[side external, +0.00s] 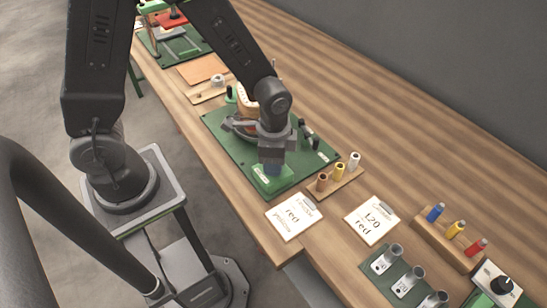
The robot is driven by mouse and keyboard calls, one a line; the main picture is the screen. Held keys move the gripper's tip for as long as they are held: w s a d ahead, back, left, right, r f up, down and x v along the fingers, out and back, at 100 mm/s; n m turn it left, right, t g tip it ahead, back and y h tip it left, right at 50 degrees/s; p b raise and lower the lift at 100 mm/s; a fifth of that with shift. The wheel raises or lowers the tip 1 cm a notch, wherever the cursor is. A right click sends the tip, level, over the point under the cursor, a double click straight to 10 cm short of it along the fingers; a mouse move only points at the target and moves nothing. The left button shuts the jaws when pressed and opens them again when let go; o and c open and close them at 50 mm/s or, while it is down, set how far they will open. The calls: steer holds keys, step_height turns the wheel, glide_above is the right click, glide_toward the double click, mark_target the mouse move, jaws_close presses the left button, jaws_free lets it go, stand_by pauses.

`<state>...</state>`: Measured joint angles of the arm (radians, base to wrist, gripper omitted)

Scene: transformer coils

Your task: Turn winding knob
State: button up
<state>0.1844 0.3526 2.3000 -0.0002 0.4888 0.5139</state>
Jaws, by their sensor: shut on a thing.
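My gripper (271,165) points down at the front end of the green winding board (222,124). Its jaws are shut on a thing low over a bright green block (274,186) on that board. The thing between the jaws is hidden; from its place I take it to be the winding knob. A coil former with orange-brown winding (246,98) stands farther back on the board, partly behind my arm.
A wooden rack with several spools (339,179) stands right of the board. Two cards, red/yellow (293,217) and 120 red (371,220), lie in front. Farther right are a rack of coloured pieces (455,231), a green tray with grey cups (405,278) and a black-dial box (502,284).

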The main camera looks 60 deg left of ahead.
stand_by(0.3)
steer(key=o, duration=0.9)
steer(key=shift+r, duration=0.15)
step_height(320, 180, up, 14)
steer(key=shift+f, duration=0.2)
steer(key=s+a+r+n+t, duration=0.2)
steer(key=s, duration=0.1)
steer(key=s+a+r+n+t, duration=0.1)
steer(key=s+r+n, duration=0.2)
steer(key=s+a+r+n+t, duration=0.2)
steer(key=s+r+n, duration=0.1)
steer(key=shift+s+a+r+t, duration=0.2)
steer(key=shift+s+a+t, duration=0.05)
steer(key=shift+a+t, duration=0.1)
